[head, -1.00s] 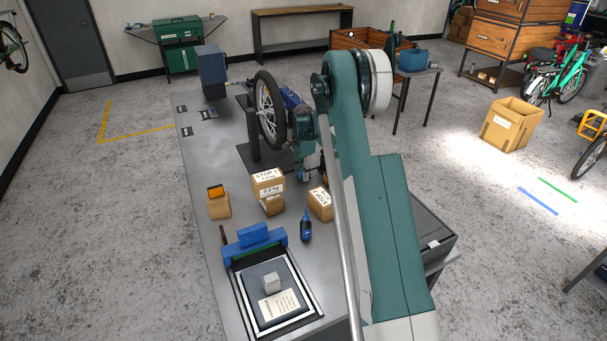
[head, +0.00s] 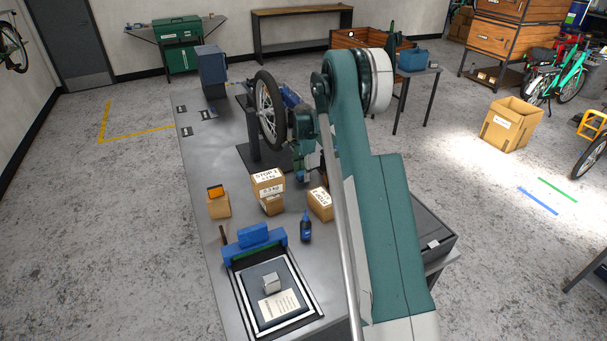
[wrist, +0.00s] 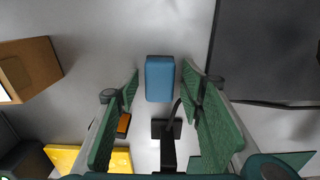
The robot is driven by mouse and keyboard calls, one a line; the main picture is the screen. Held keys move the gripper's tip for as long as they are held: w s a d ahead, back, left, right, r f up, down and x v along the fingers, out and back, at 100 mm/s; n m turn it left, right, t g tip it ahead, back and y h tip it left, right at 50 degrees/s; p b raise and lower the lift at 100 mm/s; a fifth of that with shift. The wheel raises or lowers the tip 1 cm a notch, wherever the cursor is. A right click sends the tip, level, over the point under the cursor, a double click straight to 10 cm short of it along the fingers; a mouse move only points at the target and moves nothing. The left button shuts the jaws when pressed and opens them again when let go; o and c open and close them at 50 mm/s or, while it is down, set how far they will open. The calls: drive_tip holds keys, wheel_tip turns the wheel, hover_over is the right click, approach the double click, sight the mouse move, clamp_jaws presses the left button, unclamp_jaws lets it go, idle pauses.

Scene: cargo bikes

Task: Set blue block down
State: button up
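In the wrist view the blue block (wrist: 160,79) lies on the grey bench top, ahead of and between the fingertips of my gripper (wrist: 160,80). The two green-padded fingers stand apart, with a gap visible on each side of the block, so the gripper looks open. In the head view my gripper (head: 304,176) is low over the bench, beside the wheel stand. I cannot make out the blue block there; the gripper and nearby items hide it.
The grey bench (head: 205,160) holds the bike wheel (head: 268,108), cardboard boxes (head: 268,183), a dark bottle (head: 306,228) and a framed pad with a grey cube (head: 271,281). In the wrist view a dark panel (wrist: 265,50) lies right and a box (wrist: 30,70) left.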

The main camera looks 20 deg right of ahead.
wheel_tip(320, 180, up, 12)
drive_tip(key=shift+f, duration=0.2)
idle(0.4)
drive_tip(key=shift+r, duration=0.1)
idle(0.4)
drive_tip(key=s+a+r+n+t, duration=0.1)
drive_tip(key=s+a+r+n, duration=0.2)
drive_tip(key=s+a+r, duration=0.35)
drive_tip(key=s+a+r+n+t, duration=0.1)
drive_tip(key=s+a+r+n, duration=0.25)
drive_tip(key=s+r, duration=0.6)
drive_tip(key=s+a+r+n+t, duration=0.1)
drive_tip(key=s+a+r+n, duration=0.1)
drive_tip(key=s+a+r, duration=0.5)
drive_tip(key=s+a+f+n+t, duration=0.1)
drive_tip(key=s+a+n, duration=0.2)
drive_tip(key=s, duration=0.7)
drive_tip(key=s+a+f+n+t, duration=0.1)
drive_tip(key=s+a+n, duration=0.1)
drive_tip(key=s, duration=0.9)
drive_tip(key=s+a+f+n+t, duration=0.2)
drive_tip(key=s+a+n, duration=0.1)
drive_tip(key=s, duration=0.8)
drive_tip(key=shift+a+n, duration=0.3)
drive_tip(key=shift+n, duration=0.45)
